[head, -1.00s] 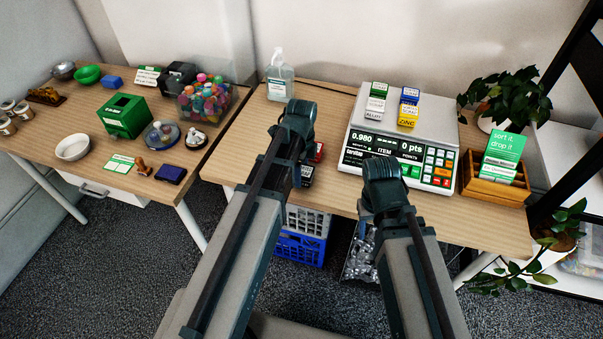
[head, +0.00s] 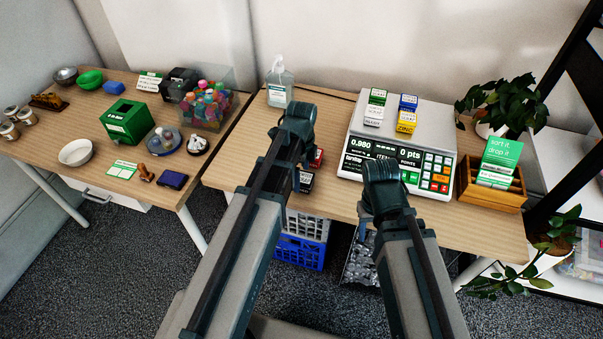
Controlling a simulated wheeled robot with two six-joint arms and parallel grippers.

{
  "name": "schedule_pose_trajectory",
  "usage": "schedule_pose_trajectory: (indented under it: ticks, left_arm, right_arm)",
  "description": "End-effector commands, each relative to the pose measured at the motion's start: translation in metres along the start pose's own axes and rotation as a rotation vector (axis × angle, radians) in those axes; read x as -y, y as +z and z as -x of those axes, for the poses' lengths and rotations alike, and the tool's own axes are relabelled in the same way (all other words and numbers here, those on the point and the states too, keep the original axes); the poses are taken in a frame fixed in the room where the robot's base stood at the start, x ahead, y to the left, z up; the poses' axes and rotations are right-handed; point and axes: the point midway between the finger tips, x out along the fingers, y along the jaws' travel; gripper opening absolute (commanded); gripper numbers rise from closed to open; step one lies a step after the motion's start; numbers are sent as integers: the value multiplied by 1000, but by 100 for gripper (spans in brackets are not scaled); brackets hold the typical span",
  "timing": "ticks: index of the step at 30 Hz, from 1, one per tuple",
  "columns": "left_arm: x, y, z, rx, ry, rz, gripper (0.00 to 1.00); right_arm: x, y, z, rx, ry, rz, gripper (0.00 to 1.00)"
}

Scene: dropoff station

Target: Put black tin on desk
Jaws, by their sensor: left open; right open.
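A small black tin with a white label (head: 306,182) stands on the desk (head: 255,185), just right of my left arm and partly hidden by it. A red tin (head: 319,157) stands behind it, also partly covered. My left gripper (head: 299,118) is above the desk, up and left of the black tin in the picture. My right gripper (head: 382,178) is over the front of the desk, before the scale. Both are seen from behind, their fingertips are hard to make out, and nothing shows held in either.
A scale (head: 355,178) carries several small tins, including a yellow one (head: 406,122). A sanitizer bottle (head: 280,88) stands at the back and a wooden card box (head: 490,192) at the right. Crates (head: 303,250) sit below. The front left of the desk is clear.

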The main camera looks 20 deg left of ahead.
Motion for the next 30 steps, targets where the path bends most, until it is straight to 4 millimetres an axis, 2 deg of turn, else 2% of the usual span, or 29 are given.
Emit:
schedule_pose_trajectory:
  ticks: [1,18,26,30]
  left_arm:
    - [0,0,13,0,0,0,100]
    - [0,0,95,0,0,0,100]
    - [0,0,102,0,0,0,100]
    - [-9,-9,101,5,3,62,100]
  right_arm:
    - [-1,1,13,0,0,0,50]
    - [-9,6,95,0,0,-1,50]
    - [-10,6,101,0,0,0,50]
    - [-10,6,100,0,0,0,50]
